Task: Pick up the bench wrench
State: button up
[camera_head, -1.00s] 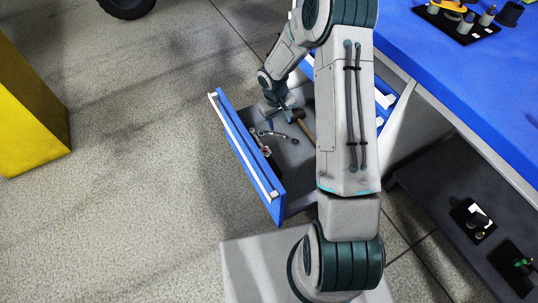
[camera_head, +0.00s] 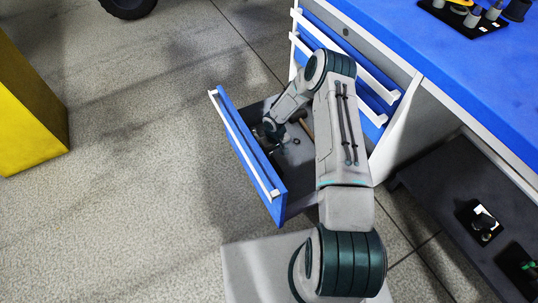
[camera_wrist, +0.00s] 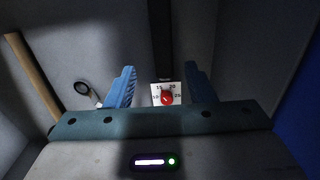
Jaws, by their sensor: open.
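My gripper (camera_wrist: 161,78) is open, with two blue fingers pointing down into the open drawer. Between the fingers in the wrist view is a white dial plate (camera_wrist: 157,101) with numbers and a red knob. A dark bar (camera_wrist: 161,45) runs away from the plate. A ring-ended metal tool (camera_wrist: 82,87) lies left of the left finger, partly hidden by it. I cannot tell for sure which of these is the bench wrench. In the head view my gripper (camera_head: 272,132) is low inside the drawer and hides most of the tools. No contact is visible.
The blue-fronted drawer (camera_head: 238,140) is pulled out, with its walls close around my gripper. A wooden handle (camera_wrist: 32,80) lies at the left in the wrist view. The blue bench (camera_head: 440,75) stands at the right, a yellow block (camera_head: 30,110) at the left.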

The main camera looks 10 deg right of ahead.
aim_at(274, 162)
jog(key=shift+s+f+b, duration=0.15)
jog(key=shift+f+b, duration=0.5)
jog(key=shift+f, duration=0.95)
jog(key=shift+s+f+b, duration=0.15)
jog(key=shift+f+b, duration=0.45)
jog(key=shift+f, duration=0.95)
jog(key=shift+c, duration=0.3)
grip_shut()
